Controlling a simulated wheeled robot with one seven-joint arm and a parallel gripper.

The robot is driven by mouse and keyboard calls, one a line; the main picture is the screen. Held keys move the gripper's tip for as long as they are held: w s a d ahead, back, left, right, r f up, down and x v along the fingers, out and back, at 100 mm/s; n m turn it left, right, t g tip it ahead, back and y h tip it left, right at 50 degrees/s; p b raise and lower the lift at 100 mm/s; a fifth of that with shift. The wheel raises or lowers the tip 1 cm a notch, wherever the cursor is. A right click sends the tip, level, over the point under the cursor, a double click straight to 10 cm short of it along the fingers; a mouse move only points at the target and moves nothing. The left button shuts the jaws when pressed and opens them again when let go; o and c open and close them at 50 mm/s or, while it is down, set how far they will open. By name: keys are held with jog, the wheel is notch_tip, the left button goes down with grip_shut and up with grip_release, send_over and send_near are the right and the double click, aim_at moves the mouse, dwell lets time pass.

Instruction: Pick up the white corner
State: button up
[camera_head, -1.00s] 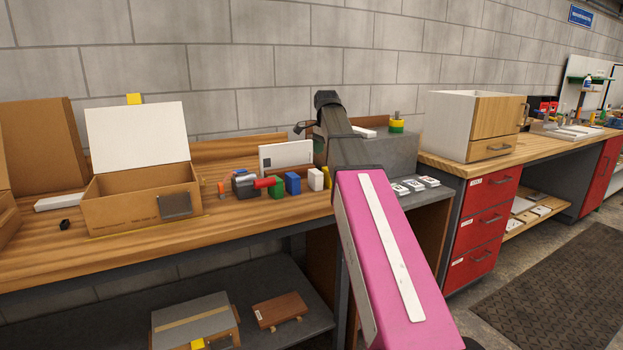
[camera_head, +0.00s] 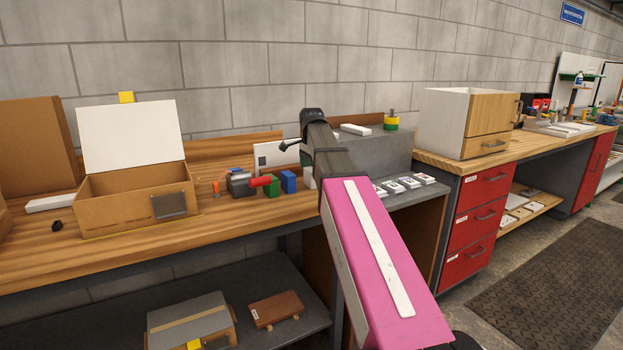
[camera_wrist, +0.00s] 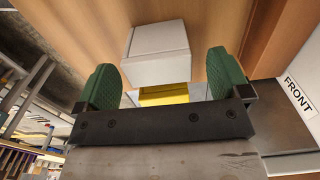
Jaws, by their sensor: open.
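In the wrist view, a white block (camera_wrist: 155,52), which I take as the white corner, stands on the wooden bench top, ahead of and between the fingertips. My gripper (camera_wrist: 162,62) is open, with one green finger on each side of the block and a visible gap to each. A yellow block (camera_wrist: 165,94) shows just below the white one in that view, in front of the palm bar. In the head view, my arm hides most of the white block and all of the yellow block.
Left of my arm on the bench stand a blue block (camera_head: 288,182), a green block (camera_head: 271,186) and a red cylinder (camera_head: 262,181). An open cardboard box (camera_head: 120,208) stands farther left. A grey raised platform (camera_head: 385,150) is at the right. A FRONT label (camera_wrist: 300,95) shows at right.

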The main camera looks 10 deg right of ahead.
notch_tip(320, 180, down, 3)
jog(key=shift+s+f, duration=0.1)
jog(key=shift+f, duration=0.05)
jog(key=c, duration=1)
